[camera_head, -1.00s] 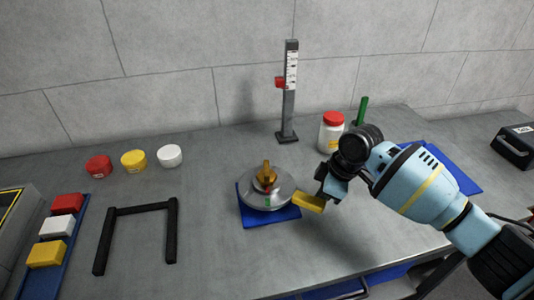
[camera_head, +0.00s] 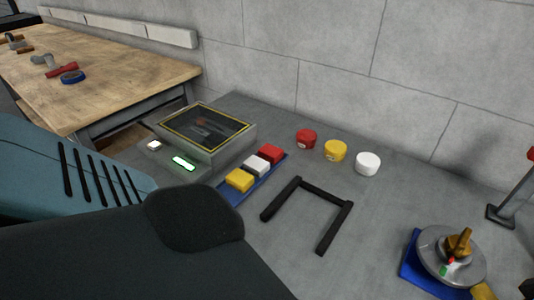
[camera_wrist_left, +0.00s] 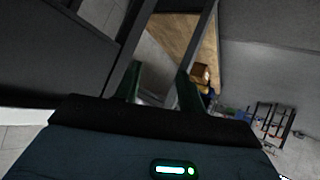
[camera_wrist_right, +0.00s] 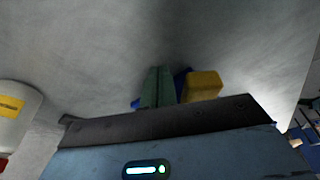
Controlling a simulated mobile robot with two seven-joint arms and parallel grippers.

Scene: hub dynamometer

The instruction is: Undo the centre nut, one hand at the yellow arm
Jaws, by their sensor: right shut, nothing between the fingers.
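The centre nut (camera_head: 459,243), a brass wing nut, sits on top of the round silver hub (camera_head: 434,262) at the lower right of the head view. The yellow arm (camera_head: 483,291) sticks out from the hub, partly cut off by the frame edge. In the right wrist view the yellow arm's block (camera_wrist_right: 204,86) lies just right of my right gripper (camera_wrist_right: 158,88), whose fingers are together and empty. I cannot tell whether they touch the block. My left gripper (camera_wrist_left: 160,85) has its fingers apart with nothing between them, far from the hub; its arm fills the head view's lower left.
The hub rests on a blue base (camera_head: 412,273). A black frame (camera_head: 300,185) lies left of it. A blue tray (camera_head: 232,192) holds red, white and yellow blocks. Red, yellow and white caps (camera_head: 335,151) stand behind. A console (camera_head: 205,130) and wooden bench (camera_head: 95,70) are further left.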

